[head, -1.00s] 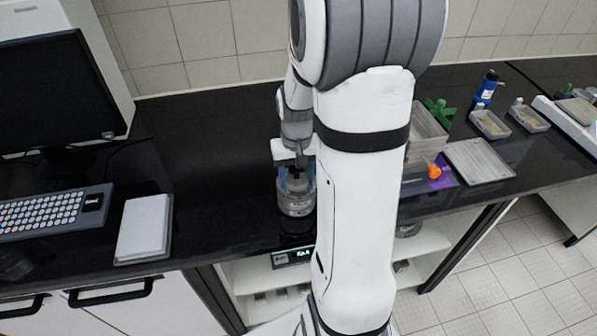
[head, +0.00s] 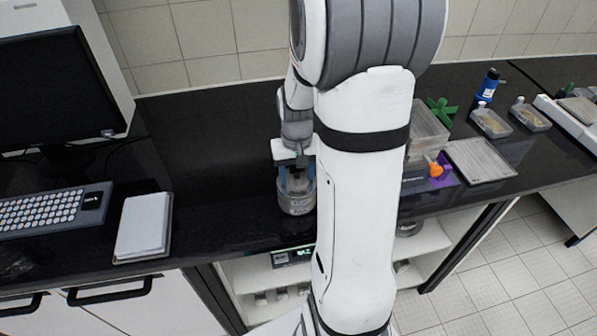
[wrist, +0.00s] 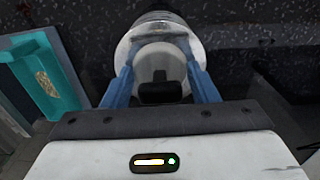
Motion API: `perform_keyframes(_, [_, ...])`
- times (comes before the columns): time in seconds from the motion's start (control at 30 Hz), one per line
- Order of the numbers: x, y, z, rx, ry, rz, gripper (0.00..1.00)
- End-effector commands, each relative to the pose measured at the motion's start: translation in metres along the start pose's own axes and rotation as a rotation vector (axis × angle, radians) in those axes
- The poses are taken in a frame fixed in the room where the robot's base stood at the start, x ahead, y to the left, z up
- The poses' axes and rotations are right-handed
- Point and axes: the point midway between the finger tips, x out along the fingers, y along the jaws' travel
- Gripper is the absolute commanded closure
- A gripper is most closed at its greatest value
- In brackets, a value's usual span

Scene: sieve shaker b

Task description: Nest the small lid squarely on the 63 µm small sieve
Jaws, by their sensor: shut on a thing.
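My gripper (wrist: 158,72) has blue fingers closed on a pale round piece, which I take to be the small lid (wrist: 158,60). A shiny metal round rim and wall, seemingly the small sieve (wrist: 155,22), shows just beyond it in the wrist view. In the head view my gripper (head: 297,178) points down over a metal cylinder, the small sieve (head: 296,206), standing on the black bench. The fingers hide much of the lid. I cannot tell whether the lid is seated or slightly above the rim, and the sieve's size label is not readable.
A keyboard (head: 55,207) and a white pad (head: 143,226) lie to the left. A flat grey plate (head: 481,160), an orange item (head: 433,170) and small trays (head: 491,123) stand to the right. A teal tray (wrist: 42,78) with grains shows in the wrist view.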

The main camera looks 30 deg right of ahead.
Motion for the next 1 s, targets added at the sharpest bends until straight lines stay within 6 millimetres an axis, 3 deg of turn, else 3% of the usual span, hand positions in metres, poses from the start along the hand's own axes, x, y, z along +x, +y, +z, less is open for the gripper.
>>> perform_keyframes(0.03, [0.0, 0.0, 0.0, 0.0, 0.0, 0.0, 0.74])
perform_keyframes(0.07, [0.0, 0.0, 0.0, 0.0, 0.0, 0.0, 0.45])
perform_keyframes(0.33, [0.0, 0.0, 0.0, 0.001, 0.0, 0.0, 0.23])
perform_keyframes(0.67, [-0.003, 0.0, 0.0, 0.001, 0.0, 0.0, 0.21])
perform_keyframes(1.0, [-0.029, 0.0, 0.0, 0.001, 0.001, 0.0, 0.21])
